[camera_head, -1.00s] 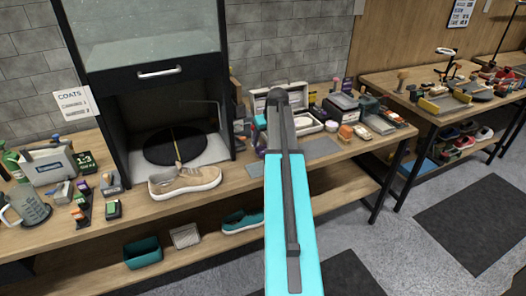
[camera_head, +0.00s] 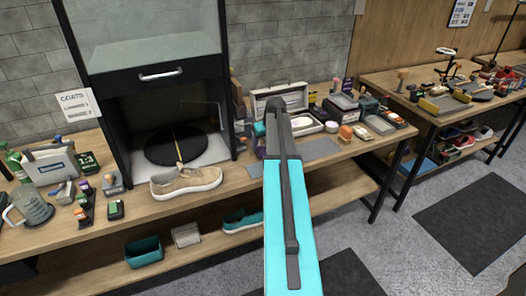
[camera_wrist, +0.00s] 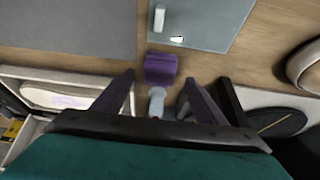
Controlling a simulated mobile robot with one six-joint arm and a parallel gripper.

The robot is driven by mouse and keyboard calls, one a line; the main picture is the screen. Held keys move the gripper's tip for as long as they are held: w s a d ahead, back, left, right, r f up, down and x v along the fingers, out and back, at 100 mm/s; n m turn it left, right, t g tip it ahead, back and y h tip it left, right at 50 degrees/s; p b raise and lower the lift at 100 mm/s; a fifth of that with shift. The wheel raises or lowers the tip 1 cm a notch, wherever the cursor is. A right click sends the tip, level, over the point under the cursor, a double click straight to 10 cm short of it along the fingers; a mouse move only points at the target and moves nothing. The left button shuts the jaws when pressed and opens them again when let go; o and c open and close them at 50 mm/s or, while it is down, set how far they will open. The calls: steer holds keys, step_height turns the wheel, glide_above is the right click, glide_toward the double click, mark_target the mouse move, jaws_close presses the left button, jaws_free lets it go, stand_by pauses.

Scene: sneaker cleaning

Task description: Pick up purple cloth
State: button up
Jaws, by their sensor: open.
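The purple cloth (camera_wrist: 160,68) shows in the wrist view as a small purple piece on the wooden bench, close to the edge of a grey-blue mat. My gripper (camera_wrist: 160,79) is open, with one dark finger on each side of the view and the cloth ahead between the fingertips. Whether the fingertips are level with the cloth is hard to tell. In the head view my arm covers this part of the bench, and I cannot make out the cloth or the fingers there.
A pale bottle-like thing (camera_wrist: 157,102) lies between my fingers' bases in the wrist view. A white-lined open case (camera_head: 281,98) stands at the back of the bench. A beige sneaker (camera_head: 186,182) sits left of my arm, before the dark turntable (camera_head: 176,145). A grey mat (camera_head: 318,149) lies to the right.

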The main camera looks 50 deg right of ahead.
steer(key=shift+p+x, duration=0.45)
steer(key=shift+x, duration=1.05)
steer(key=c, duration=1.1)
steer(key=shift+r, duration=0.2)
steer(key=shift+r+b, duration=0.9)
steer(key=shift+r, duration=0.6)
steer(key=s+a+b, duration=0.1)
steer(key=s+a, duration=0.2)
steer(key=s, duration=0.1)
steer(key=s+a+r+b, duration=0.1)
steer(key=s+a, duration=0.2)
steer(key=s, duration=0.1)
steer(key=s+a+b, duration=0.2)
steer(key=s+a, duration=0.1)
steer(key=s, duration=0.2)
steer(key=shift+a+r, duration=0.2)
steer(key=shift+r, duration=0.15)
